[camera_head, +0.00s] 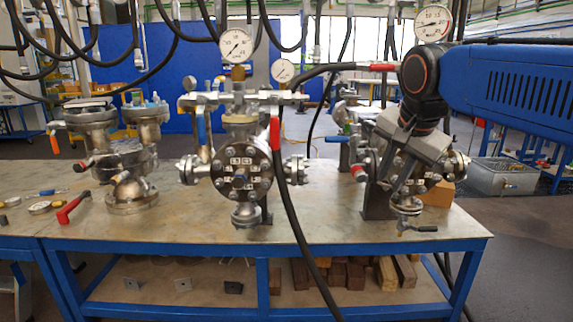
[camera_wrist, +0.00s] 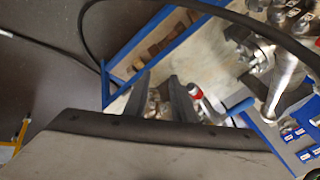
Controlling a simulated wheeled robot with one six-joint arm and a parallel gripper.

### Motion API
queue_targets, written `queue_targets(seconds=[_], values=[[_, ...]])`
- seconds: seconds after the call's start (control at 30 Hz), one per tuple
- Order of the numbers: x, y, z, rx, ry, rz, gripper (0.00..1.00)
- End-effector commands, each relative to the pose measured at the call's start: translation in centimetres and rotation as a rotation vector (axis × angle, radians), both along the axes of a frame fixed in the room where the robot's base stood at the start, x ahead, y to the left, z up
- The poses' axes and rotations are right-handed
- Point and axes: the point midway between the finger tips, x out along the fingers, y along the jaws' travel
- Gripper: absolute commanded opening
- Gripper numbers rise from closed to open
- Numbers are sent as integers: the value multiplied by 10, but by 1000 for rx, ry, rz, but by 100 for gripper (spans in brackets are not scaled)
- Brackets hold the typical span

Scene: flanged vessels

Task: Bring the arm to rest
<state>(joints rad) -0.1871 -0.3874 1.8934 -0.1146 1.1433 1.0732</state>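My arm comes in from the right in the head view, and my gripper (camera_head: 396,186) hangs in front of the right flanged vessel (camera_head: 440,163), hiding part of it. In the wrist view the two dark fingers of my gripper (camera_wrist: 160,80) stand apart with a gap between them. Nothing is seen held in the gap; metal fittings and a red-and-white part (camera_wrist: 195,92) show beyond and beside the fingers. I cannot tell whether the gripper touches the vessel.
The middle flanged vessel (camera_head: 241,172) and left vessel (camera_head: 118,155) stand on the blue-framed workbench (camera_head: 330,220). A red-handled valve part (camera_head: 72,207) lies at left. A black hose (camera_head: 290,210) hangs across the bench front. A grey bin (camera_head: 505,178) stands on the floor at right.

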Motion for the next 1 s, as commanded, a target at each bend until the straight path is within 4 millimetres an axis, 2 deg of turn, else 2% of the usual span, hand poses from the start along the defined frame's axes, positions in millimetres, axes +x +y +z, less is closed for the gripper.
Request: queue_targets(seconds=[0.03,0.27,0.4,0.5,0.6,0.77,1.0], values=[[-19,-9,-17,-30,9,52,24],[-97,-35,-103,-178,47,347,24],[-143,-45,-159,-259,68,521,24],[-170,-50,-194,-306,79,628,24],[-190,-52,-220,-340,86,709,24],[-204,-54,-240,-368,91,773,24],[-205,-54,-242,-372,91,782,24]])
